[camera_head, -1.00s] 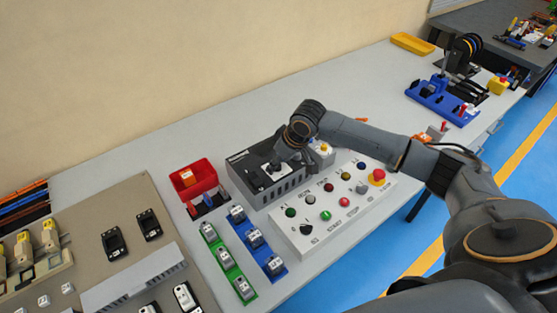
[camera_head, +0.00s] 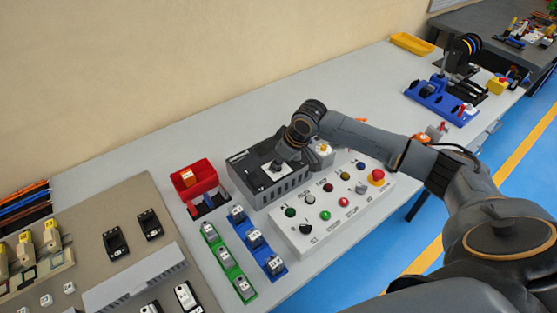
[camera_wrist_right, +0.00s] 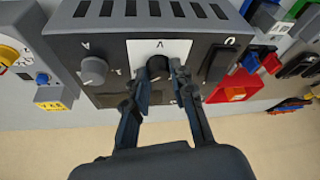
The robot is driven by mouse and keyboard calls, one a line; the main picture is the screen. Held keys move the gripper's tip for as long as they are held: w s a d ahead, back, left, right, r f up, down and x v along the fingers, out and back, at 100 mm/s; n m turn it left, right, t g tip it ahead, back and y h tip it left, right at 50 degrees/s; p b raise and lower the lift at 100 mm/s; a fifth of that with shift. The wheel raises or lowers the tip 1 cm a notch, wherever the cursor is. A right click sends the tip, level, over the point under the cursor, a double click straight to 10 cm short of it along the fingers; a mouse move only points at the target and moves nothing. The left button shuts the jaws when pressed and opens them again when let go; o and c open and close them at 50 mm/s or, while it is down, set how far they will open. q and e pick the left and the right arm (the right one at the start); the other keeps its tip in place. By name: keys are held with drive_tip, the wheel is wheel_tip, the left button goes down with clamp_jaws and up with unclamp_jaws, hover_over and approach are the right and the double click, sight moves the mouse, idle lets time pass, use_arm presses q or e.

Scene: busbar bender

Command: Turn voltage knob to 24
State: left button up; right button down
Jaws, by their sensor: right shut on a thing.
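The dark grey power supply box (camera_head: 240,177) stands on the table near the wall in the head view. In the right wrist view its front panel (camera_wrist_right: 110,55) shows a grey knob (camera_wrist_right: 94,70) marked A on the left. A dark voltage knob (camera_wrist_right: 158,66) sits on a white plate marked V in the middle. My right gripper (camera_wrist_right: 163,73) is shut on the voltage knob, with a finger on either side. In the head view my right gripper (camera_head: 280,161) reaches down over the box. The knob's pointer and scale values cannot be read. My left gripper is out of view.
A white button panel (camera_head: 318,238) with several coloured buttons lies in front of the box. A red bin (camera_head: 205,178) and blue and green racks (camera_head: 230,262) stand to its left. A black switch (camera_wrist_right: 220,62) is close to the right finger.

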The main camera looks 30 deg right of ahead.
drive_tip(key=shift+w+r+n+y+p, duration=0.1)
drive_tip(key=shift+n+y+p, duration=0.4)
drive_tip(key=shift+n, duration=0.7)
drive_tip(key=shift+n+g, duration=0.4)
drive_tip(key=shift+n, duration=0.5)
drive_tip(key=n+g+y+b, duration=0.1)
drive_tip(key=n, duration=0.2)
drive_tip(key=shift+w+d+n, duration=0.1)
drive_tip(key=shift+w+n, duration=0.05)
drive_tip(key=shift+n, duration=0.15)
drive_tip(key=shift+n+g+y+b, duration=0.3)
drive_tip(key=shift+n+g+b, duration=0.45)
drive_tip(key=shift+n, duration=0.65)
drive_tip(key=c, duration=1.1)
unclamp_jaws()
